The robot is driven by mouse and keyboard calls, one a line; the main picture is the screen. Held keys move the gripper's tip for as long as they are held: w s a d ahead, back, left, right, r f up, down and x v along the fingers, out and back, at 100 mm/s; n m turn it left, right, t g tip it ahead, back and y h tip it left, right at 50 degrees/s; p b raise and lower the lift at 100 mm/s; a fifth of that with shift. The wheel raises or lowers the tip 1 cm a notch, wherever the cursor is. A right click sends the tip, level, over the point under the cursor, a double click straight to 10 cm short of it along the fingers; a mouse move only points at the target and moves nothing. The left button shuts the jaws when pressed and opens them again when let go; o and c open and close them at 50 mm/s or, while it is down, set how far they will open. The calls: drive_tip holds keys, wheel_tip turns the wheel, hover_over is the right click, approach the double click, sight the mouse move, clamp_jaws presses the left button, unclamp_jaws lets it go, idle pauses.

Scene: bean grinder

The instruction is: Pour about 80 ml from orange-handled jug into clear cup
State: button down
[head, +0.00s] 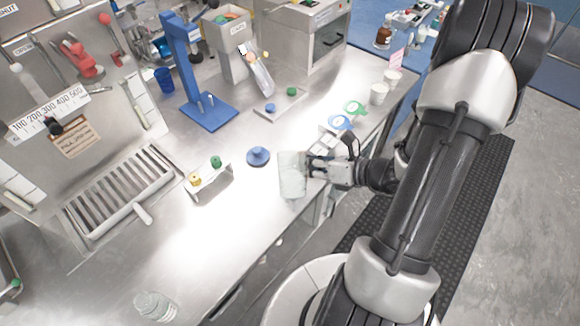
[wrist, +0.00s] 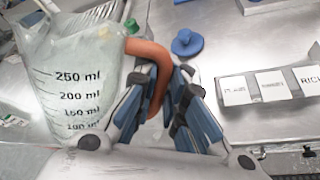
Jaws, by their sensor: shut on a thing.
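The orange-handled jug is a clear, pale vessel with black ml marks, at the left of the wrist view (wrist: 75,75). In the head view it shows as a whitish block (head: 291,176) near the counter's front edge. My gripper (head: 314,169) is shut on its orange handle (wrist: 150,52), with the blue-padded fingers (wrist: 170,105) on both sides of it. I cannot tell the liquid level in the jug. A clear ribbed vessel (head: 155,305), perhaps the clear cup, stands at the bottom left of the head view, well apart from the jug.
A blue knobbed disc (head: 258,156) lies just left of the jug. A small stand (head: 208,182) with yellow and green knobs is further left. A blue press stand (head: 208,110) and a clear tube (head: 262,80) are behind. The front-left counter is mostly clear.

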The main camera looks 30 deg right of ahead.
drive_tip(key=shift+f+b, duration=0.1)
drive_tip(key=shift+b, duration=0.25)
drive_tip(key=shift+w+d+f+b, duration=0.1)
drive_tip(key=shift+f+b, duration=0.05)
drive_tip(key=shift+b, duration=0.75)
drive_tip(key=t+b, duration=0.1)
drive_tip(key=n+b, duration=0.1)
drive_tip(key=b, duration=0.1)
drive_tip(key=shift+s+t, duration=0.3)
drive_tip(key=shift+t, duration=0.1)
drive_tip(key=shift+s+a+f+n, duration=0.1)
drive_tip(key=shift+a+n, duration=0.2)
drive_tip(key=shift+s+a+f+n+t, duration=0.1)
drive_tip(key=shift+s+f+n+t, duration=0.15)
drive_tip(key=shift+n+t, duration=0.25)
drive_tip(key=shift+s+a+f+n+t, duration=0.1)
drive_tip(key=shift+s+f+n+t, duration=0.1)
drive_tip(key=shift+n+t, duration=0.25)
drive_tip(key=shift+s+a+r+n+t, duration=0.2)
drive_tip(key=shift+s+r+n+t, duration=0.15)
drive_tip(key=shift+n+t, duration=0.4)
